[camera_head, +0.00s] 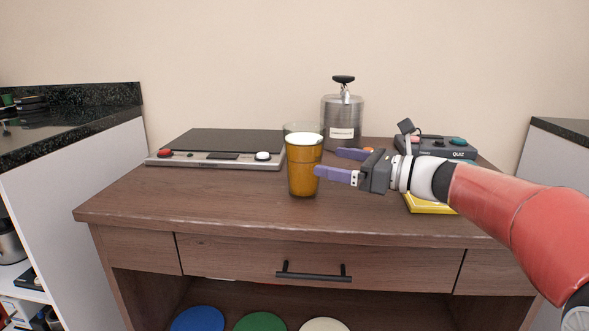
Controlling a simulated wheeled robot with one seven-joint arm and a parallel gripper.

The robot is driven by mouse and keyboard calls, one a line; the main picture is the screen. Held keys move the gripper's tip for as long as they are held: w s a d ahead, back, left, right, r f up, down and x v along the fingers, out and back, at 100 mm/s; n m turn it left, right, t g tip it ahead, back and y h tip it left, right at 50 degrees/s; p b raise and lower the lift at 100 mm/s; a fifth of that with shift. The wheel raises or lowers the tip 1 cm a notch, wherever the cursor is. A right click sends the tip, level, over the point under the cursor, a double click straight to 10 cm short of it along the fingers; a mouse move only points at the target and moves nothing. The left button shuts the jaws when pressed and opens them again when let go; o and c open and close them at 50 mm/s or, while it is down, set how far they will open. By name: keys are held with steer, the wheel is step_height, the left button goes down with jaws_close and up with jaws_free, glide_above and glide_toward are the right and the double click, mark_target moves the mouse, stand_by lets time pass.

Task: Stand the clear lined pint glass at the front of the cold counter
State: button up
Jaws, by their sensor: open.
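A clear glass (292,128) stands towards the back of the wooden cabinet top. Only its rim and upper part show, and any lines on it cannot be made out. An amber tumbler (303,175) stands upright in front of it and hides most of it. My gripper (338,163) comes in from the right, open, with its purple fingers pointing left and nothing seen between them. The near fingertip overlaps the amber tumbler's right edge in the picture; contact cannot be told. No surface is clearly marked as the cold counter.
A flat grey appliance (214,160) with a dark top lies left of the glasses. A metal keg (342,125) stands behind. A quiz box (435,147) and a yellow item (430,207) are at the right. The cabinet top (190,205) is clear at front left.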

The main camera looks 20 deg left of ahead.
mark_target(304, 152)
steer(key=a, duration=0.6)
steer(key=shift+w+a+r, duration=0.2)
steer(key=shift+a, duration=0.05)
steer(key=shift+w+a, duration=0.1)
steer(key=shift+a, duration=0.5)
steer(key=shift+c, duration=0.4)
steer(key=c, duration=1.4)
steer(key=shift+r, duration=0.1)
steer(key=shift+c, duration=1.4)
steer(key=shift+r+p, duration=0.2)
steer(key=shift+p, duration=0.1)
